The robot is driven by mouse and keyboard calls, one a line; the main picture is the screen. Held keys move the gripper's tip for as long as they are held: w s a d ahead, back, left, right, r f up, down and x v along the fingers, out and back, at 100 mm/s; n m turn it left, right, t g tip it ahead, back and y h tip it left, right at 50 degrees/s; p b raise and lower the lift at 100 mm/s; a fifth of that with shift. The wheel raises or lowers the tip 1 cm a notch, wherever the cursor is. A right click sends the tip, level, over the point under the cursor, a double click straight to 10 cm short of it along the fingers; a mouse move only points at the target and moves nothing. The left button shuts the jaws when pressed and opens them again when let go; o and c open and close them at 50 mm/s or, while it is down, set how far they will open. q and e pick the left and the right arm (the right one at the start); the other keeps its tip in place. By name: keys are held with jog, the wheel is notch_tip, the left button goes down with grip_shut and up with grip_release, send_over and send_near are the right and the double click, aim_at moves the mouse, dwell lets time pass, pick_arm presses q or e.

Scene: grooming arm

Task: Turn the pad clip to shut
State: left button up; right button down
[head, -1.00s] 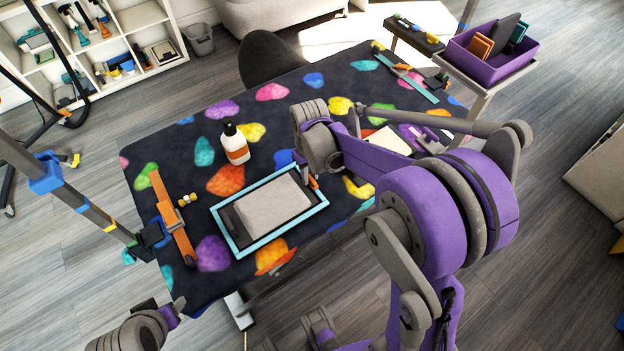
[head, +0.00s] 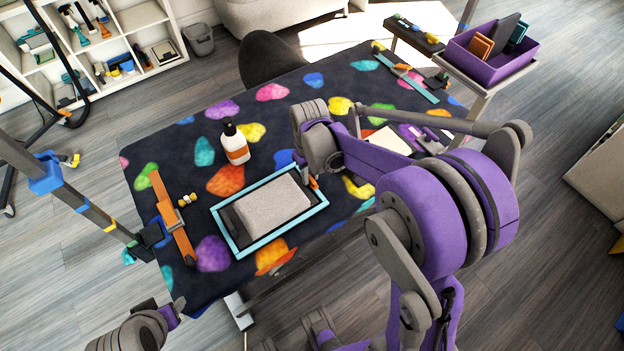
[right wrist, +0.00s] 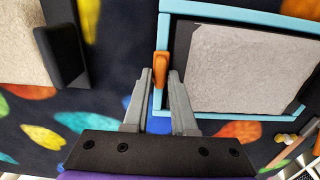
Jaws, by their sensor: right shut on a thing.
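The pad clip (right wrist: 161,66) is a small orange piece at the side rail of a light-blue frame (right wrist: 165,30). In the head view the clip (head: 314,183) shows at the frame's right side, partly hidden by my right wrist. A grey pad (head: 275,200) lies inside the frame on a dark backing. My right gripper (right wrist: 160,78) is shut on the clip, one finger on each side of it. My left arm's end (head: 150,325) is at the lower left of the head view, away from the frame; its fingers are not clear.
The frame lies on a dark table mat with coloured blobs (head: 205,105). A white pump bottle (head: 235,145) stands behind it. An orange strip-like tool (head: 172,218) lies at left. A purple bin (head: 495,60) stands at the back right.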

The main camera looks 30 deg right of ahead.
dwell(0.3)
jog(key=shift+m, duration=1.5)
jog(key=shift+m, duration=0.4)
jog(key=shift+m+b, duration=0.3)
jog(key=shift+m, duration=0.7)
jog(key=m, duration=0.2)
jog(key=shift+m, duration=0.3)
